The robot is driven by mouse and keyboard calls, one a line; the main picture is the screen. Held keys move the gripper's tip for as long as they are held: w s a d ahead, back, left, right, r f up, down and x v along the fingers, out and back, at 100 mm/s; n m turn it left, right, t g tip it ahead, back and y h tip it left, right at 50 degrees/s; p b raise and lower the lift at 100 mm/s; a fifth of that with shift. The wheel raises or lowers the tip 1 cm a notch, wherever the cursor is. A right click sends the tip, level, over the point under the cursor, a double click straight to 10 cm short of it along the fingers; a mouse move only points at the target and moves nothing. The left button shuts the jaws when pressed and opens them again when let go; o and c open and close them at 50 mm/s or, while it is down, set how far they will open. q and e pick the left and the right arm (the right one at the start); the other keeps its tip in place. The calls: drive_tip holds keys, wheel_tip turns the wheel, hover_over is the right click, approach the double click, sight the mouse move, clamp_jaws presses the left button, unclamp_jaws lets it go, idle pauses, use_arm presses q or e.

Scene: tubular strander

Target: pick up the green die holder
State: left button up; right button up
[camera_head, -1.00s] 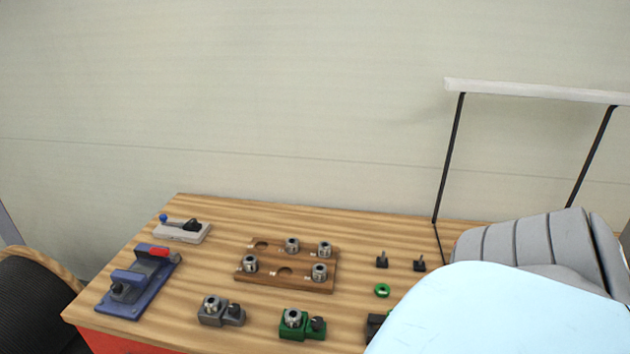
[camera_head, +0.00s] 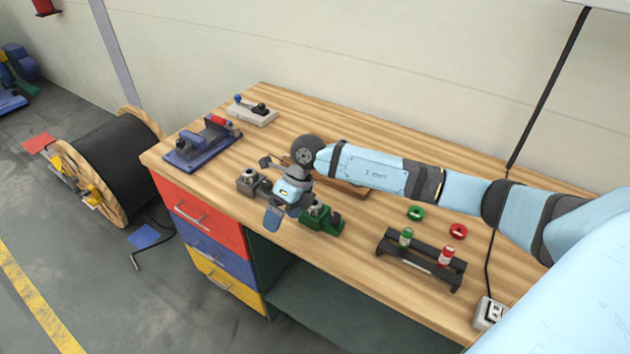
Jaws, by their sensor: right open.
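The green die holder (camera_head: 328,224) sits near the front edge of the wooden workbench, with a metal die on it and a dark knob at its right. My right arm reaches in from the right across the bench. My right gripper (camera_head: 277,206) is open, just left of the green die holder, between it and a grey die holder (camera_head: 250,184). The gripper hides part of the green holder's left side, and I cannot tell whether they touch. My left gripper is out of view.
A wooden die board (camera_head: 352,191) lies mostly hidden behind my arm. A blue fixture (camera_head: 203,146) and a pale lever block (camera_head: 252,110) stand at the back left. A black rack (camera_head: 418,262), a green ring (camera_head: 415,213) and a red ring (camera_head: 458,231) are at the right.

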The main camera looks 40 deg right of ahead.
sight(314, 203)
drive_tip(key=w+d+r+h, duration=0.1)
drive_tip(key=d+h, duration=0.1)
drive_tip(key=d, duration=0.1)
drive_tip(key=w+d+r+h, duration=0.1)
drive_tip(key=d, duration=0.3)
drive_tip(key=w+d+r+h, duration=0.1)
drive_tip(key=w+d+h, duration=0.1)
drive_tip(key=d, duration=0.2)
drive_tip(key=shift+w+d+t+h+b, duration=0.1)
drive_tip(key=shift+t+h+b, duration=0.2)
drive_tip(key=shift+d+f+m, duration=0.15)
drive_tip(key=shift+m, duration=0.15)
wheel_tip(314, 203, down, 10)
drive_tip(key=b, duration=0.6)
drive_tip(key=shift+f+b, duration=0.25)
drive_tip(key=shift+b, duration=0.05)
drive_tip(key=c, duration=1.1)
drive_tip(key=shift+w+r+p, duration=0.1)
drive_tip(key=shift+r+p, duration=0.25)
drive_tip(key=shift+r, duration=0.15)
drive_tip(key=shift+r+p, duration=2.55)
drive_tip(key=shift+r, duration=2.1)
